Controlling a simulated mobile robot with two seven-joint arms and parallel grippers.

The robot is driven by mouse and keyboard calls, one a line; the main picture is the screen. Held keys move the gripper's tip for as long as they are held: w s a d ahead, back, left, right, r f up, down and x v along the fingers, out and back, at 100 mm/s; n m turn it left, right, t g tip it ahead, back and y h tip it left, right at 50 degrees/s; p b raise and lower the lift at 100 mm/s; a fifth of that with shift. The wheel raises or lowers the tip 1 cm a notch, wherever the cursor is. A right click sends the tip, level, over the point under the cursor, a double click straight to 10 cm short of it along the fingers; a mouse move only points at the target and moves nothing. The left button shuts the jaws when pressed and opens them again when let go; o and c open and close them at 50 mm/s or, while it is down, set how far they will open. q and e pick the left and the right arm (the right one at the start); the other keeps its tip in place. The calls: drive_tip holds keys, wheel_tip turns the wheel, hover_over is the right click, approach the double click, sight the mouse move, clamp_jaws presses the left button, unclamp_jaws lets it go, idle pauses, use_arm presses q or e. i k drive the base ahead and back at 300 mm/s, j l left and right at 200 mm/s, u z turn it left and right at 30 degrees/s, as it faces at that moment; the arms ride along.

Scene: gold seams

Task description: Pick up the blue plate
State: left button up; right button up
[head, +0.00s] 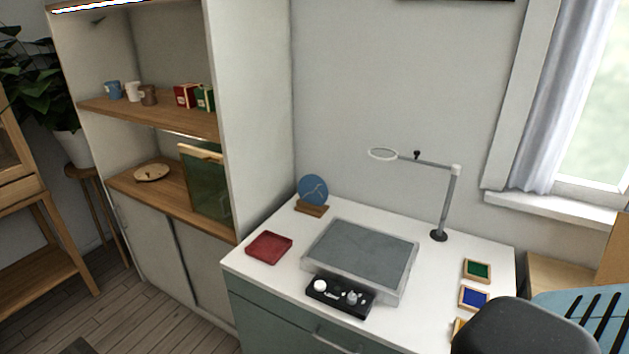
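The blue plate (313,188) stands upright, leaning on a small wooden stand (312,210) at the back left of the white table (275,283). Thin pale lines cross its face. Nothing stands close in front of it on the table. Neither of my grippers shows in the head view.
A red tray (269,247), a grey framed mat (362,252), and a black tray (340,297) with small items lie on the table. A lamp (440,215) stands behind. Green (478,270) and blue (474,298) framed pads lie right. A shelf unit (245,110) rises left. A dark rounded shape covers the lower right.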

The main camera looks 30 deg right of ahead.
sight(312, 189)
drive_tip(key=i+j+z, duration=0.2)
drive_tip(key=i+z, duration=0.25)
drive_tip(key=i+j+z, duration=0.4)
drive_tip(key=i, duration=0.15)
